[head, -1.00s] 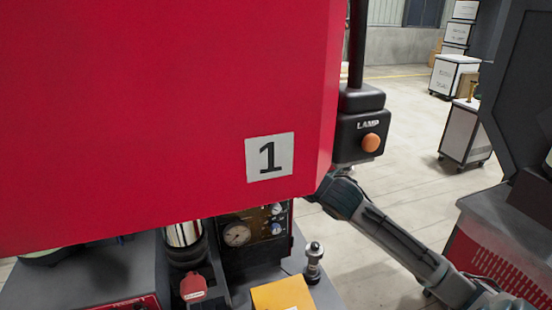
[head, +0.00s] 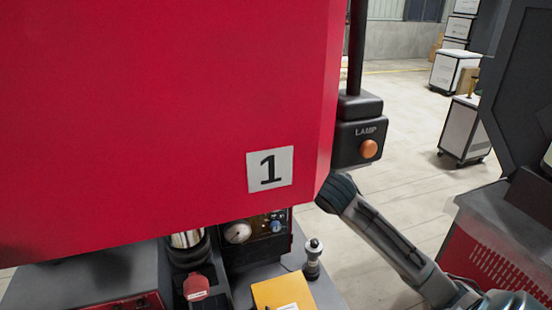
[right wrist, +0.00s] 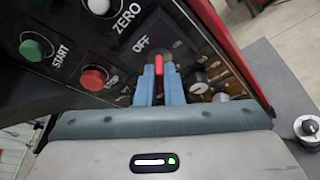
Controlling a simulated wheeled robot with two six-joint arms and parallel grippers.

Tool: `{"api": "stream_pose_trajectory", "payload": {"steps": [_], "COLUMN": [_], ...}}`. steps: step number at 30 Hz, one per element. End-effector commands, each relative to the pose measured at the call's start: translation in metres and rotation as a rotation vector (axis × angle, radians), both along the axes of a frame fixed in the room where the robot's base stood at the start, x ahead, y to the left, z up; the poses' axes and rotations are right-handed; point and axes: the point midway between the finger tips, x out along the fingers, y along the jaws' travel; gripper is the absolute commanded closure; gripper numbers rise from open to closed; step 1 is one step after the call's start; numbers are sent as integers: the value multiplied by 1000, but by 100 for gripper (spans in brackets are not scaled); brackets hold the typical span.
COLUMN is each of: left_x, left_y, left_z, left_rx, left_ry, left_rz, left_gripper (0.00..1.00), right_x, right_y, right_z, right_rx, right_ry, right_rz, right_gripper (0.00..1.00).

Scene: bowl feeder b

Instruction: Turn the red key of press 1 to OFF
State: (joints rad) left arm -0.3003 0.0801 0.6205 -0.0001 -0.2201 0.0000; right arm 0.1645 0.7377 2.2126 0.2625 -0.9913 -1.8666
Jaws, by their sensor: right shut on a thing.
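Press 1 (head: 150,110) is a large red body with a white "1" label (head: 270,169) in the head view. In the right wrist view, its dark control panel (right wrist: 60,22) shows an "OFF" mark (right wrist: 141,43) just beyond the red key (right wrist: 158,64). My right gripper (right wrist: 160,78) has its two blue fingers shut on the red key, whose red tip shows between them. The fingers hide the key's lower part and some panel markings. In the head view my right arm reaches behind the press's right edge, so that gripper is hidden there. My left gripper is in neither current view.
Near the key are a green START button (right wrist: 30,50), a red button (right wrist: 93,78), a white ZERO button (right wrist: 98,6) and small knobs (right wrist: 198,77). A lamp box (head: 358,133) with an orange button stands above my arm.

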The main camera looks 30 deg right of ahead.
Motion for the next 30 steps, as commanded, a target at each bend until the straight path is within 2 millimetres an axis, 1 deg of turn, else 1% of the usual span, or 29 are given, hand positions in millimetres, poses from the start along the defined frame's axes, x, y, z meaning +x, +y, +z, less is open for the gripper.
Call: {"api": "stream_pose_trajectory", "payload": {"steps": [4,12,15,26,30], "left_x": [0,0,0,0,0], "left_y": [0,0,0,-1,-1], "left_z": [0,0,0,0,0], "left_rx": [0,-1,-1,-1,-1], "left_ry": [0,0,0,0,0], "left_rz": [0,0,0,0,0], "left_gripper": [64,64,64,64,64], "right_x": [0,1,1,1,1], "right_y": [1,3,3,3,5], "right_z": [-1,0,0,0,0], "right_rx": [-50,-337,-400,-430,-532], "right_ry": [15,89,106,114,140], "right_rz": [-1,0,1,0,0], "right_gripper": [100,100,100,100,100]}}
